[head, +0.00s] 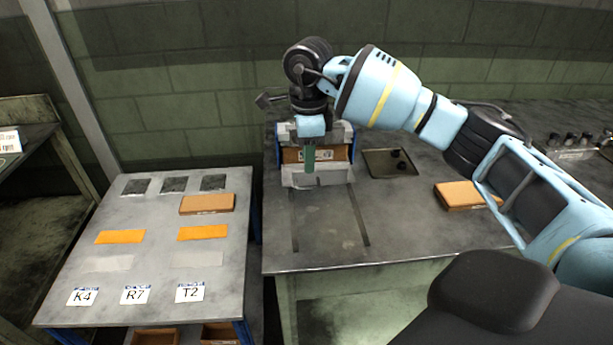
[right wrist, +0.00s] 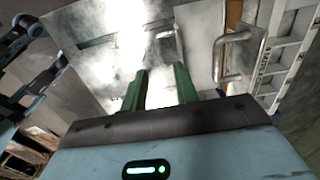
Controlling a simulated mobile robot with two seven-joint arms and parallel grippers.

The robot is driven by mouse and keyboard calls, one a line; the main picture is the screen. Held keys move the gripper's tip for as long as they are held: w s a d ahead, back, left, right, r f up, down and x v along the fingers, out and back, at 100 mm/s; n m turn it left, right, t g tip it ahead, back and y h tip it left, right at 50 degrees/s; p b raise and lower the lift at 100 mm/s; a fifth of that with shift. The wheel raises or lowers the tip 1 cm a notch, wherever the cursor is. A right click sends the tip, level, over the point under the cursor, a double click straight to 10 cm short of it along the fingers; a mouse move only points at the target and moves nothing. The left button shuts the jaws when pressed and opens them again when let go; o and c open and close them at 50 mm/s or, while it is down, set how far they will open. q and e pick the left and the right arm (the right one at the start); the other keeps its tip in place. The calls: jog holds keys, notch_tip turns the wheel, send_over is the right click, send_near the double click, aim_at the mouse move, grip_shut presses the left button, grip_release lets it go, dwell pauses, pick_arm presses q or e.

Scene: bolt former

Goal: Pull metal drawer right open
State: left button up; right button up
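The bolt former (head: 342,138) stands at the back of the right-hand table, a grey machine with a brown panel and grey metal low on its front. My right gripper (head: 309,168) hangs in front of it with green fingers pointing down. In the right wrist view my right gripper (right wrist: 163,72) has its two fingers apart with nothing between them. A bent metal handle (right wrist: 166,46) shows just beyond the fingertips. A second, larger metal handle (right wrist: 218,58) is to the right of the fingers. I cannot tell which handle belongs to the right drawer. My left gripper is out of view.
A dark tray (head: 380,167) with small black items sits right of the machine. A brown box (head: 457,195) lies farther right, below my arm. The table front (head: 315,245) is clear. A left table (head: 145,256) holds orange pieces and cards marked K4, R7 and T2.

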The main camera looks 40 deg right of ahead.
aim_at(308, 178)
jog(key=shift+f, duration=3.15)
grip_shut()
